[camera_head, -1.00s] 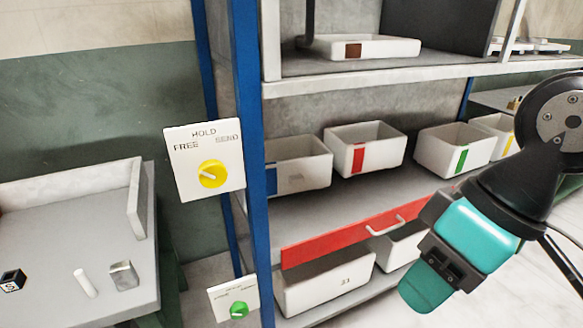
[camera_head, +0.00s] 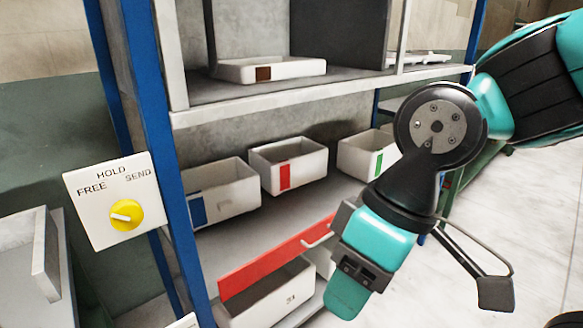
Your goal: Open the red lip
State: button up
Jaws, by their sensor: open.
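The red lip (camera_head: 270,262) is a long red strip along the front edge of the middle shelf. It stands upright across the shelf front, above a white bin marked 31. A pale bar handle (camera_head: 318,240) sticks out near its right end. My gripper (camera_head: 346,296) points down in front of the right end of the lip and hides part of the handle and the strip's end. The jaws are open. The teal fingertip is below and right of the handle, and I cannot tell whether it touches anything.
White bins with blue (camera_head: 221,191), red (camera_head: 288,165) and green (camera_head: 366,153) tags stand on the shelf behind the lip. A blue post (camera_head: 150,150) carries a white panel with a yellow knob (camera_head: 126,214). Open floor lies at the right.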

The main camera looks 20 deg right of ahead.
aim_at(233, 282)
jog(key=u, duration=0.55)
jog(key=i, duration=0.45)
jog(key=z, duration=1.55)
